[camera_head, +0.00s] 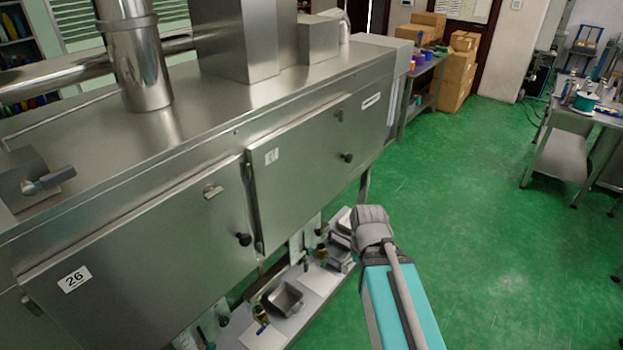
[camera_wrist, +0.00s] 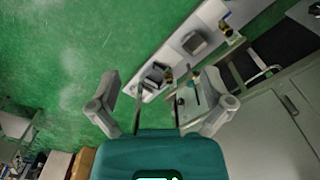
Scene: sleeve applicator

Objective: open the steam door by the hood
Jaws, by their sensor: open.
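The steel steam machine has two closed front doors in the head view. The left door (camera_head: 150,255) bears a label "26" and has a black knob (camera_head: 243,239) at its lower right. The right door (camera_head: 310,165) has a black knob (camera_head: 347,157) near its right side. A tall steel box (camera_head: 235,40), perhaps the hood, rises from the top above the doors. My gripper (camera_head: 370,222) is in front of and below the right door, apart from both knobs. In the wrist view my gripper (camera_wrist: 162,80) is open and empty, with grey panels (camera_wrist: 268,125) to its right.
A low shelf (camera_head: 310,300) with metal pans (camera_head: 285,297) and bottles lies under the machine, left of my gripper. A steel table (camera_head: 560,155) with items stands at the right. Cardboard boxes (camera_head: 455,80) are at the back. The green floor (camera_head: 500,250) is clear.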

